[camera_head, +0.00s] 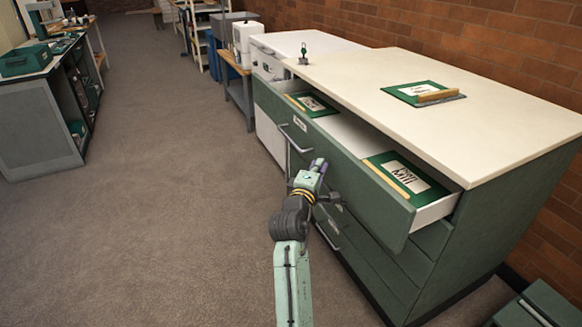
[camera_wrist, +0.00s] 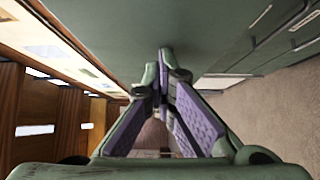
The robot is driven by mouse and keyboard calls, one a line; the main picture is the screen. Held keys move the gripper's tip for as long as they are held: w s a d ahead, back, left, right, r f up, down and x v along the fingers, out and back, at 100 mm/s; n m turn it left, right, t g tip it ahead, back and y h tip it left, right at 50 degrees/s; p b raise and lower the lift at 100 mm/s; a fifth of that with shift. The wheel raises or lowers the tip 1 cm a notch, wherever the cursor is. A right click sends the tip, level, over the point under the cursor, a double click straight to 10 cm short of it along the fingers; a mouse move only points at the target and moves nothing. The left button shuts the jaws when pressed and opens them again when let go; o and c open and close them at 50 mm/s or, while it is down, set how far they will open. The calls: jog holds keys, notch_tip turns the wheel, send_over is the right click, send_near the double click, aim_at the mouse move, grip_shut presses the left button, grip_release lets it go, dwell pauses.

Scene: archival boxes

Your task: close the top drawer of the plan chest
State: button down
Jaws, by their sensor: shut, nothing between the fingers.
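The plan chest (camera_head: 478,230) is green with a cream top and stands against the brick wall. Its top drawer (camera_head: 345,165) is pulled out, with green folders (camera_head: 405,178) lying inside. My gripper (camera_head: 318,164) is in front of the drawer's face, near its middle and just right of a handle (camera_head: 296,139). The fingers (camera_wrist: 165,62) are shut with nothing between them, and their tips point at the green front in the wrist view. I cannot tell whether they touch it. Lower drawers are shut and partly hidden by my arm.
A green folder (camera_head: 422,93) with a wooden strip lies on the chest top, and a small keyed object (camera_head: 304,55) stands at its far corner. A grey-green box (camera_head: 540,305) sits on the floor at bottom right. The carpet (camera_head: 150,200) to the left is clear up to a workbench (camera_head: 40,115).

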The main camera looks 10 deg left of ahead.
jog(key=w+d+p, duration=0.1)
jog(key=w+d, duration=0.2)
jog(key=d, duration=0.2)
jog(key=w+d+p, duration=0.1)
jog(key=w+d, duration=0.3)
jog(key=d, duration=0.1)
jog(key=w+d+p, duration=0.1)
jog(key=w+d, duration=0.2)
jog(key=d, duration=0.2)
jog(key=shift+w+d, duration=0.25)
jog(key=shift+d+r, duration=0.1)
